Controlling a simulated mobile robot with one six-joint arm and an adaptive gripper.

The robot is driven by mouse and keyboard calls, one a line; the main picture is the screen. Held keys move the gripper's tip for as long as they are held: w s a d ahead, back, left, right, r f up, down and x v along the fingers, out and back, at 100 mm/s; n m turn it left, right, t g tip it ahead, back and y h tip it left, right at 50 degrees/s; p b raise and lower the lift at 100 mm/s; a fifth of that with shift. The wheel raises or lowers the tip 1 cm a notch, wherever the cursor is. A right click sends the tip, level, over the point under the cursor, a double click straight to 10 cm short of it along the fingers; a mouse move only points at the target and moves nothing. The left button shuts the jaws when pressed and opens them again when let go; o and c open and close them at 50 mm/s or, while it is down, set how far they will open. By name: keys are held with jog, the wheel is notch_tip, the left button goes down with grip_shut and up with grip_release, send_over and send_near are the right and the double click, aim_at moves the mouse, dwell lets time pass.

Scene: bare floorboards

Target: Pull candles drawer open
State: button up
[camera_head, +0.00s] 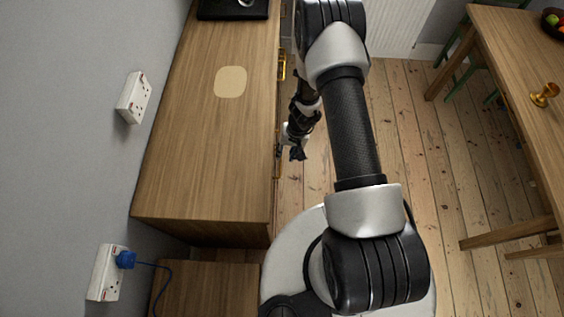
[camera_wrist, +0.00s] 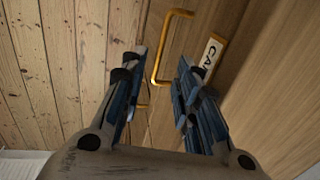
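The wooden drawer unit (camera_head: 190,150) stands along the wall at the left in the head view. In the wrist view, a drawer front (camera_wrist: 225,20) carries a yellow handle (camera_wrist: 157,60) and a label (camera_wrist: 212,52) whose visible letters read "CA"; the rest is cut off or too small. My gripper (camera_head: 290,152) is beside the unit's front edge. In the wrist view my gripper (camera_wrist: 162,66) is open, with the handle seen between and beyond its fingertips. I cannot tell whether either finger touches it. The drawer's opening is not visible.
Another yellow handle (camera_head: 282,68) shows further along the unit. A black item (camera_head: 233,8) and a pale pad (camera_head: 230,81) lie on top. Bare floorboards (camera_head: 415,160) are clear between the unit and a table (camera_head: 520,60) at the right, which holds a gold goblet (camera_head: 544,95).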

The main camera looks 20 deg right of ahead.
jog(key=f, duration=0.2)
jog(key=a+f+b, duration=0.1)
jog(key=f, duration=0.4)
jog(key=shift+w+a+f, duration=0.2)
jog(key=shift+a+f, duration=0.05)
jog(key=shift+c, duration=0.3)
grip_shut()
